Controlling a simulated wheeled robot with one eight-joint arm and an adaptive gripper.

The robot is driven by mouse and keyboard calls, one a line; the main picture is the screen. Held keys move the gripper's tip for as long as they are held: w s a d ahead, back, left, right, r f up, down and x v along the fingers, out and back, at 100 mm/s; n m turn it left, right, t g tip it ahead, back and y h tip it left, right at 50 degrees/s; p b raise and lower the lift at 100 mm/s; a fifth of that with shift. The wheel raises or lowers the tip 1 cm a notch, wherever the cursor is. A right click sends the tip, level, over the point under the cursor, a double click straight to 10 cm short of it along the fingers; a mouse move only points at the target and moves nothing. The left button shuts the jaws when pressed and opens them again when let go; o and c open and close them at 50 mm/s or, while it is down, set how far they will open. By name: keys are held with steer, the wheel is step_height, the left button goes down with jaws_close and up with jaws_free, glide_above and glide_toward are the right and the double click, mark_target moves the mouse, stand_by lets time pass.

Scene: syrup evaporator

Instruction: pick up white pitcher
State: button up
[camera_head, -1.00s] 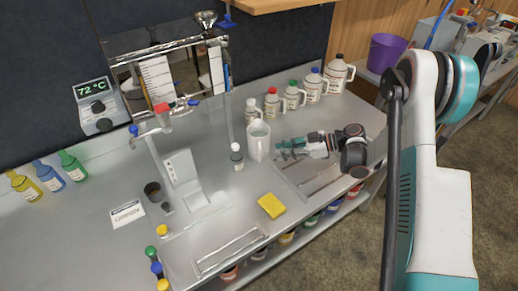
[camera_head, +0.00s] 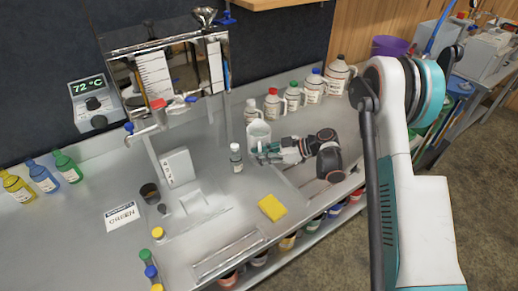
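The white pitcher (camera_head: 258,130) stands upright on the steel counter (camera_head: 100,250), in front of the row of jugs. It is whitish and translucent, with an open top. My gripper (camera_head: 262,154) reaches in from the right at the pitcher's lower part, and its fingers overlap the pitcher's base in this view. The fingers are small here, so I cannot tell whether they touch the pitcher or have closed on it. The lower part of the pitcher is partly hidden by the fingers.
Several jugs with coloured caps, including a red-capped one (camera_head: 272,105), stand behind. A yellow sponge (camera_head: 272,207) lies in front. The evaporator (camera_head: 165,75) with taps is at the left.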

steer(key=shift+c, duration=0.5)
jaws_close()
steer(key=shift+r, duration=0.2)
step_height(320, 180, up, 20)
steer(key=p, duration=0.7)
steer(key=shift+f, duration=0.2)
